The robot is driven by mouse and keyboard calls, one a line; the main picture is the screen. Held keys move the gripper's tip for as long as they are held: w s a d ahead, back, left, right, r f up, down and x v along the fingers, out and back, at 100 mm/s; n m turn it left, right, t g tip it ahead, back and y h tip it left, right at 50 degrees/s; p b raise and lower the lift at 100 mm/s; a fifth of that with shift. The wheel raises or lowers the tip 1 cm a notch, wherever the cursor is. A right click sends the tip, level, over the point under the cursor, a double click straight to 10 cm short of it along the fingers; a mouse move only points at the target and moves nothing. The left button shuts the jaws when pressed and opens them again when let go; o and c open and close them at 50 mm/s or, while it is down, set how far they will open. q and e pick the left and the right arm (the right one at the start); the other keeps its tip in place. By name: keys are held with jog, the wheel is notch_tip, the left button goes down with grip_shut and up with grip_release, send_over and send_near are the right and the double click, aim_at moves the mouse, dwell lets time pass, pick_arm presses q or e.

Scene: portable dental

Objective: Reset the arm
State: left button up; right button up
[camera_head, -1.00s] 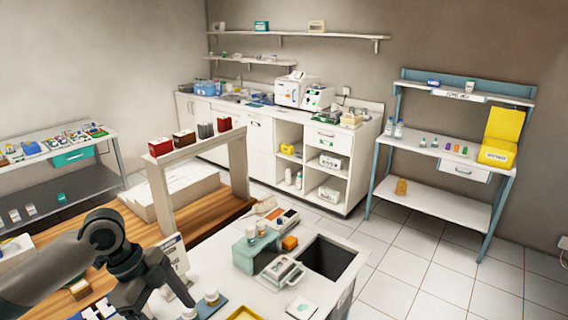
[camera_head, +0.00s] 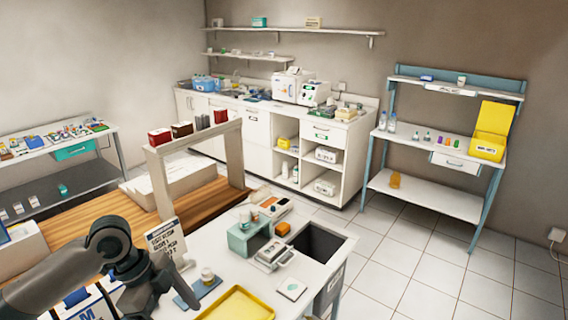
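My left arm comes in from the lower left, with its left gripper (camera_head: 150,300) low over the near-left part of the white worktable (camera_head: 330,243). The fingers are dark and partly cut off or overlapped by the arm, so I cannot tell whether they are open or shut. A sign card with dark print (camera_head: 166,243) stands just behind the gripper. A small bottle (camera_head: 207,275) on a blue mat (camera_head: 199,292) is to the right of it. My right arm and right gripper are not in view.
A yellow tray (camera_head: 238,304) lies at the table's front. A teal holder (camera_head: 247,235) and a dark square opening (camera_head: 316,243) are behind it. A wooden bench (camera_head: 95,218) with a white raised shelf (camera_head: 190,141) stands left. Tiled floor (camera_head: 420,245) is clear at right.

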pick_arm(q)
jog(key=s+d+f+n+t, duration=0.2)
jog(key=s+d+f+n, duration=0.25)
jog(key=f, duration=0.25)
jog(key=s+d+f+n+t, duration=0.1)
jog(key=s+d+f+n, duration=0.3)
jog(key=f, duration=0.4)
jog(key=s+a+f+n+t+y, duration=0.1)
jog(key=s+a+f+n+y, duration=0.15)
jog(key=s+a+n, duration=0.4)
jog(key=s+a+f+n+y, duration=0.2)
jog(key=s+a+f, duration=0.15)
jog(key=s, duration=0.65)
notch_tip(320, 180, down, 33)
jog(key=g+b, duration=0.1)
jog(key=b, duration=0.4)
jog(key=s+a+f+g+b, duration=0.1)
jog(key=s+f+b, duration=0.4)
jog(key=s+f, duration=1.4)
notch_tip(320, 180, down, 4)
jog(key=shift+a+f+g, duration=0.15)
jog(key=shift+a+g, duration=0.15)
jog(key=shift+a, duration=0.55)
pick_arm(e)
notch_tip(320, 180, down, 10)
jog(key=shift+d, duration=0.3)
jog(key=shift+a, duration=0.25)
